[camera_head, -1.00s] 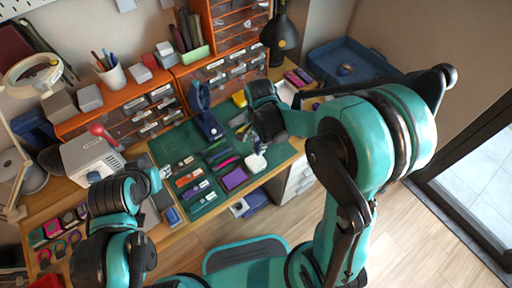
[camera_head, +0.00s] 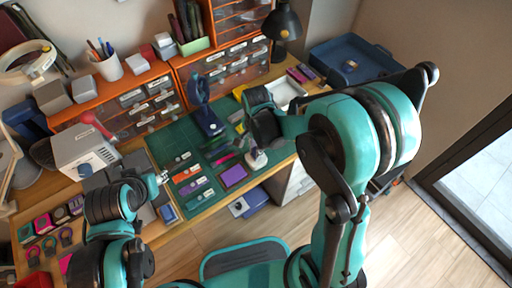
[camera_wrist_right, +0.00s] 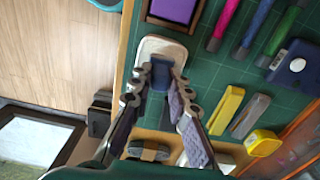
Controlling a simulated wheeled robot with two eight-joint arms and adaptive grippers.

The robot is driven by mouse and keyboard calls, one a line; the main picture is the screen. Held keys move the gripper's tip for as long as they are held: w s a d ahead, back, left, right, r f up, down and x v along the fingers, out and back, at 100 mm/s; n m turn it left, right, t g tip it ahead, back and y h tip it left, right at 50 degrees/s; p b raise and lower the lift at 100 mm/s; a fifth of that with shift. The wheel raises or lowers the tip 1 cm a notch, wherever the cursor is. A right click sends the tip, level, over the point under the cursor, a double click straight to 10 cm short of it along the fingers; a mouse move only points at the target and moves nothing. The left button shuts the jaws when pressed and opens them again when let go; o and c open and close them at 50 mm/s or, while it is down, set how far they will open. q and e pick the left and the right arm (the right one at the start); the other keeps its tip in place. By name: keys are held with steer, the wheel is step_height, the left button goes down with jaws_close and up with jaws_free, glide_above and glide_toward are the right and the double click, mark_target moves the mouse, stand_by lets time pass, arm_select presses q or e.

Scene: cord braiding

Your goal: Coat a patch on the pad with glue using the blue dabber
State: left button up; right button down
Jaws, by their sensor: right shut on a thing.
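In the right wrist view my right gripper (camera_wrist_right: 160,82) is shut on a small dark blue block (camera_wrist_right: 160,72), which looks like the blue dabber. Just beyond it is a pale, rounded pad-like piece (camera_wrist_right: 162,46); whether they touch is unclear. In the head view my right gripper (camera_head: 256,143) is over the right part of the green mat, with the pale piece (camera_head: 256,160) below it. Its fingers are partly hidden there. No glue is discernible.
The green mat (camera_head: 170,143) holds a purple square (camera_head: 233,176), pens, labelled strips and a blue stand (camera_head: 208,122). Yellow and grey clips (camera_wrist_right: 226,108) lie near the right gripper. Orange drawer units line the back. A black lamp (camera_head: 284,22) stands behind.

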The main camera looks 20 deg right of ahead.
steer(key=shift+f+b, duration=0.5)
steer(key=shift+f, duration=0.05)
stand_by(1.9)
steer(key=shift+r, duration=0.15)
step_height(320, 180, up, 7)
steer(key=p, duration=0.5)
stand_by(0.8)
